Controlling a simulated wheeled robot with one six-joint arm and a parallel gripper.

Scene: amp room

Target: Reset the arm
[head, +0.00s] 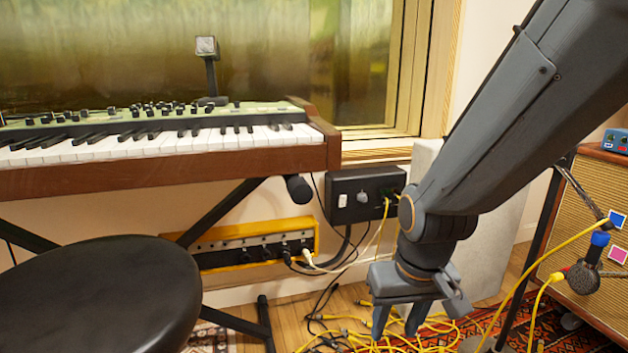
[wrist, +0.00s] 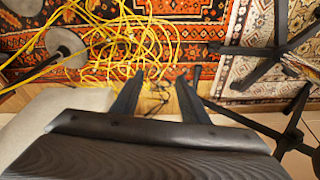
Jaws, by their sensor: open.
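My arm comes down from the top right of the head view, and my gripper (head: 402,322) hangs at its end, pointing down. It is in front of the wall box and over the floor with the yellow cables. In the wrist view my gripper's two dark fingers (wrist: 157,85) stand apart with nothing between them. Yellow cables (wrist: 115,40) lie on the patterned rug (wrist: 195,60) beyond the fingertips. The gripper holds nothing in either view.
A keyboard (head: 150,145) on a black stand and a round black stool (head: 95,295) are at left. A black wall box (head: 350,196) and yellow power strip (head: 240,240) are behind. A tan amplifier (head: 590,195) and a microphone (head: 583,275) stand at right.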

